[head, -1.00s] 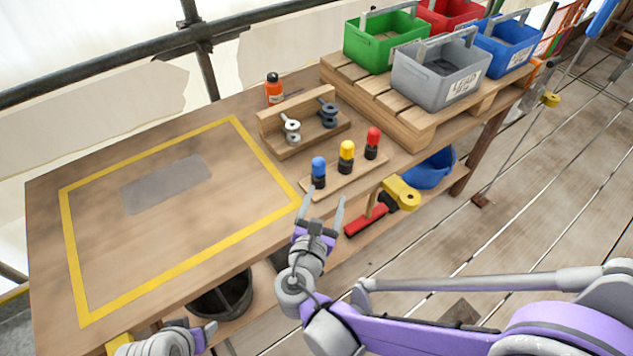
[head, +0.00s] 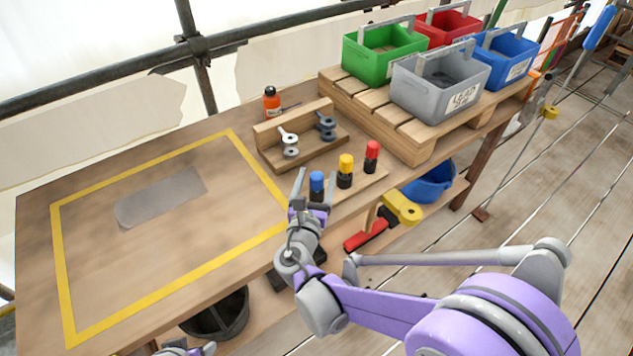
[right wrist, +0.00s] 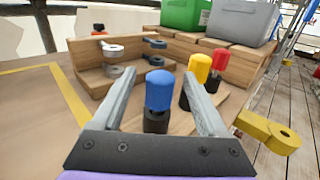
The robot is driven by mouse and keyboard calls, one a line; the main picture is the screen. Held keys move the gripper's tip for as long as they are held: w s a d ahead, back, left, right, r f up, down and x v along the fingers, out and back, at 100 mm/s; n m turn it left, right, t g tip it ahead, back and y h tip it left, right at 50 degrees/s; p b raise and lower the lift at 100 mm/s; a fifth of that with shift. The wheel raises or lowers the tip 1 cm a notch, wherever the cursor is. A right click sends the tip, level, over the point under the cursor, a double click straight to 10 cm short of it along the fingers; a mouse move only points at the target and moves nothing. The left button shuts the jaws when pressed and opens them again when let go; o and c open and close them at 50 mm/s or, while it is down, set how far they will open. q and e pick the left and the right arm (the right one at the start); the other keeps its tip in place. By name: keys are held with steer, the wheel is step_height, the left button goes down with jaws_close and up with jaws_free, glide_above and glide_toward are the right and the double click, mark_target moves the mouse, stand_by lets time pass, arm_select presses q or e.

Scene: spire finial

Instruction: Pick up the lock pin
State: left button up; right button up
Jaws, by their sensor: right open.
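Three upright pins with coloured heads and black lower parts stand in a row on a wooden strip: blue (head: 316,184), yellow (head: 346,166) and red (head: 372,152). No label shows which one is the lock pin. My right gripper (head: 316,176) is open at the blue pin. In the right wrist view the blue pin (right wrist: 159,92) stands between the open fingers, with gaps on both sides. The yellow pin (right wrist: 200,68) and red pin (right wrist: 219,65) stand behind, near the right finger. My left gripper (head: 188,349) barely shows at the bottom edge, its jaws unclear.
A wooden rack (head: 268,136) with metal fittings stands behind the pins, beside an orange bottle (head: 271,103). A pallet (head: 420,146) bears several coloured crates. The yellow-taped area at left is mostly clear.

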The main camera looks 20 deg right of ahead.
steer(key=shift+w+d, duration=0.2)
steer(key=shift+w, duration=0.25)
jaws_close()
